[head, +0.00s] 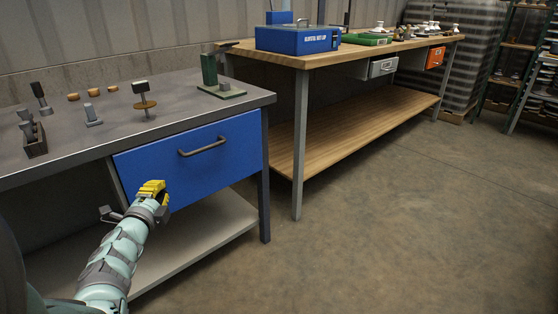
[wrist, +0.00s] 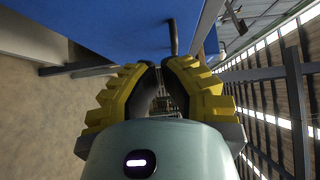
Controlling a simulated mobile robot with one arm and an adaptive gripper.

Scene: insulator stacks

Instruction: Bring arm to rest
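My gripper (head: 153,188) has yellow ribbed fingers and is in front of the lower left part of the blue drawer (head: 225,150) of the grey workbench. In the wrist view the fingertips (wrist: 161,64) are drawn together, with nothing seen held between them. The dark drawer handle (head: 203,146) is up and right of my gripper in the head view, apart from it. It also shows beyond the fingertips in the wrist view (wrist: 173,37). The drawer front sits under the bench top and looks closed or nearly so.
The grey bench top (head: 185,101) holds small tools, several brown discs (head: 88,92) and a green stand (head: 210,70). A lower shelf (head: 205,238) lies beneath. A wooden bench (head: 345,54) with a blue toolbox (head: 297,40) stands behind. Open floor (head: 400,220) is to the right.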

